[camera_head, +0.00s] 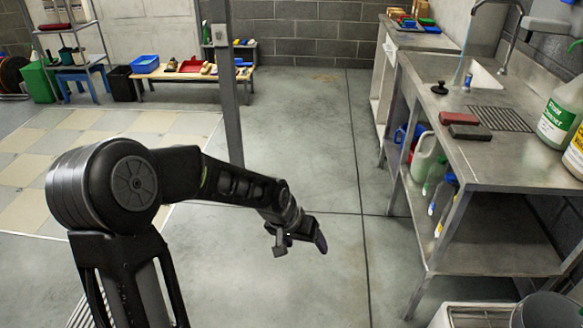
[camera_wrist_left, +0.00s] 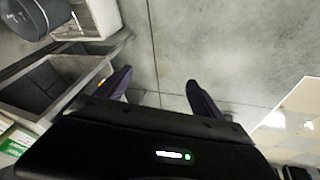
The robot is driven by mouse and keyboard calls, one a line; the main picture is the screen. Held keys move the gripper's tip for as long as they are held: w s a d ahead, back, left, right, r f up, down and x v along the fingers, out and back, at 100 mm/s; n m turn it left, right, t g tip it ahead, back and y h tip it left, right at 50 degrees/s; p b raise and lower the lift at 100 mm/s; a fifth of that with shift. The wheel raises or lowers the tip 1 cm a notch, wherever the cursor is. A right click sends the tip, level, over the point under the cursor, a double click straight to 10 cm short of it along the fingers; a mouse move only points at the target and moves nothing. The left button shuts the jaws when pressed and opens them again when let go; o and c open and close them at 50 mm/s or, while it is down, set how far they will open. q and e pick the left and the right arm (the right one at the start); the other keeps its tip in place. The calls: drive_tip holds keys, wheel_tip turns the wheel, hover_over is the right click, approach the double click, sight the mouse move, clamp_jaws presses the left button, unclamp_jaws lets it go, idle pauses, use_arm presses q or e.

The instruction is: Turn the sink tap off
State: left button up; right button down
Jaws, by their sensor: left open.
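My left gripper (camera_head: 306,241) hangs over open floor, left of the counter and well short of the tap. In the left wrist view, the left gripper (camera_wrist_left: 159,90) has its two dark fingers apart with only floor between them. My right gripper is not in view.
A jug (camera_head: 423,157) and bottles stand on the shelf below. A grey post (camera_head: 227,90) rises behind my arm. The middle floor is clear.

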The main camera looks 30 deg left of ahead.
use_arm(q)
drive_tip(key=s+d+f+g+h, duration=0.2)
drive_tip(key=s+d+f, duration=0.6)
drive_tip(key=d+f, duration=0.45)
drive_tip(key=s+d+f, duration=0.3)
drive_tip(key=s+f, duration=0.1)
drive_tip(key=s, duration=0.3)
drive_tip(key=s+d+f+g+p, duration=0.1)
drive_tip(key=s+d+f, duration=0.3)
drive_tip(key=s, duration=0.4)
drive_tip(key=shift+s+f+g+p, duration=0.15)
drive_tip(key=shift+f+g+p, duration=0.15)
drive_tip(key=shift+f, duration=0.4)
drive_tip(key=shift+c, duration=0.4)
